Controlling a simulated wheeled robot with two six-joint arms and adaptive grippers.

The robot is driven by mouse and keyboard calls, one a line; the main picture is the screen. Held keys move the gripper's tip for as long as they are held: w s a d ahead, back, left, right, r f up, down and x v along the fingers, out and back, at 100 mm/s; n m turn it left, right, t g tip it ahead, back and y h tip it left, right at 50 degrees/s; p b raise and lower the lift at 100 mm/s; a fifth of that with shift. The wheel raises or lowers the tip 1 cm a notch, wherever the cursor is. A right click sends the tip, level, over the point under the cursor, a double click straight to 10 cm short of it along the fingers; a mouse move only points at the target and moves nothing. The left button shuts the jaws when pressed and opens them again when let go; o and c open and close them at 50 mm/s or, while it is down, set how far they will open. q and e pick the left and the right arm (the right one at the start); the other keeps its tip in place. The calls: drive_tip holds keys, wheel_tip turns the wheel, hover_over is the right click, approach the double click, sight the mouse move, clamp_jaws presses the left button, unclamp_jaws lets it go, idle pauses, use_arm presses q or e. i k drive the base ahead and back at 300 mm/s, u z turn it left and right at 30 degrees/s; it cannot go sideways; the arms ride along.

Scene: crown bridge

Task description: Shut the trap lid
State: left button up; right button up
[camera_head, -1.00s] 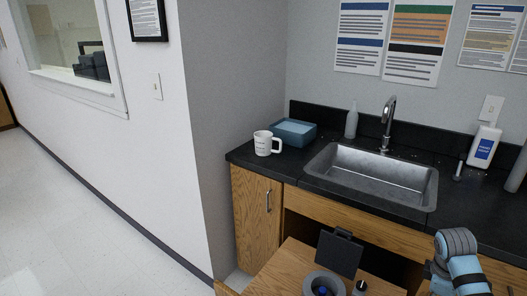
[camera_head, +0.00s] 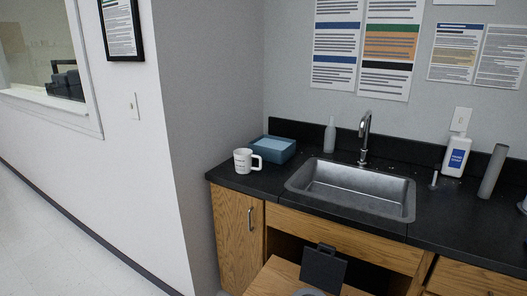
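The trap lid (camera_head: 323,268) is a dark, square plate with a small handle-like tab on its top edge. It stands raised and tilted at the bottom of the head view. The grey rim of the round trap opening (camera_head: 309,292) barely shows below it, cut off by the frame edge. The trap sits on a wooden surface (camera_head: 271,281) in front of the sink counter. Neither of my grippers is in view.
Wooden cabinets (camera_head: 237,235) stand below. Open floor (camera_head: 50,245) lies at the left.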

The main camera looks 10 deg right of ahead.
sight(324, 272)
drive_tip(key=u, duration=2.3)
drive_tip(key=k, duration=0.75)
drive_tip(key=z, duration=1.45)
